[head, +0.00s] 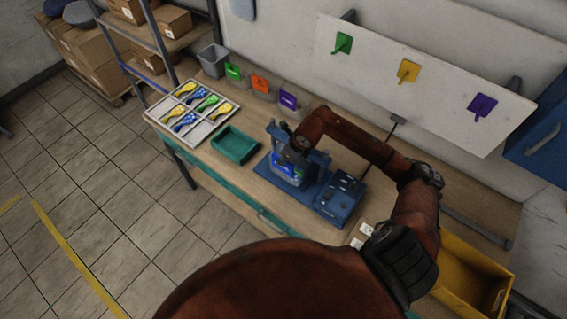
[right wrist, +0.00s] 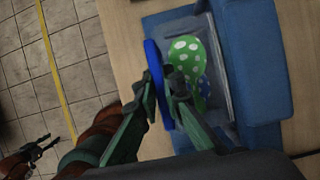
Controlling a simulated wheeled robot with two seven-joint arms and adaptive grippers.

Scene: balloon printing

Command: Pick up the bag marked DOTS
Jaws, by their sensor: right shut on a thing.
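No marking that reads DOTS is legible. Three clear bags with coloured labels, green (head: 233,72), orange (head: 260,84) and purple (head: 288,101), stand along the wall; their print is too small to read. My right gripper (right wrist: 170,88) is at the blue press (head: 315,160), away from these bags. It is shut on a thin blue rounded thing (right wrist: 158,85), seen nearly edge-on. A green balloon with white dots (right wrist: 186,58) and a blue dotted piece (right wrist: 205,92) lie in the press behind it. My left gripper (right wrist: 45,148) shows only in the right wrist view, low at left, fingers apart and empty.
A divided tray (head: 158,112) of yellow, blue and green balloons stands at the table's left. A green tray (head: 234,146) is empty. A grey bin (head: 213,60) stands behind. A blue control box (head: 341,198) sits beside the press. A yellow crate (head: 470,275) is at right.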

